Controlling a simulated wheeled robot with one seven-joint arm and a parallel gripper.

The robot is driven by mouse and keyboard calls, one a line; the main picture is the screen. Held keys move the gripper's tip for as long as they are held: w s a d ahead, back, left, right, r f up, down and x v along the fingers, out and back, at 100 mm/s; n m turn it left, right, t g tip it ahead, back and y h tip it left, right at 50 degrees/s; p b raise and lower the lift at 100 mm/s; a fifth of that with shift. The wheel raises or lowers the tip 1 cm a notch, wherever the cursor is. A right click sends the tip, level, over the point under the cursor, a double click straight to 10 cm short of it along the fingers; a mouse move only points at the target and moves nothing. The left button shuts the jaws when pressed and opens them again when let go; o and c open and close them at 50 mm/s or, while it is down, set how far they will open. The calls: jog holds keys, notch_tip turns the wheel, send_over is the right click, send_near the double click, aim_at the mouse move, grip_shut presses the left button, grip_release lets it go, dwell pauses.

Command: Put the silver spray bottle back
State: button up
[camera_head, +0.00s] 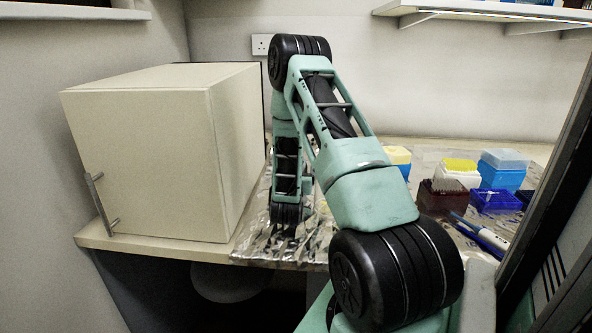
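I cannot pick out the silver spray bottle in this view. It may be hidden behind my arm, which crosses the middle of the picture. My arm rises from the lower right, bends at the top, and comes down to the foil-covered part of the bench. My gripper (286,226) is at the low end of the arm, close to the foil near the bench's front edge. Its fingers are too dark and small to show whether they are open or hold anything.
A closed cream cabinet (150,150) stands left of my arm. Crinkled foil (262,247) covers the bench. Right of my arm are a brown tip rack (450,196), a yellow-topped box (459,170), blue boxes (500,175), (494,201) and a pipette (480,233). A shelf (480,11) hangs above.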

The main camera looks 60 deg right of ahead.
jog(key=b+v, duration=0.2)
jog(key=v, duration=0.8)
jog(key=shift+d, duration=0.1)
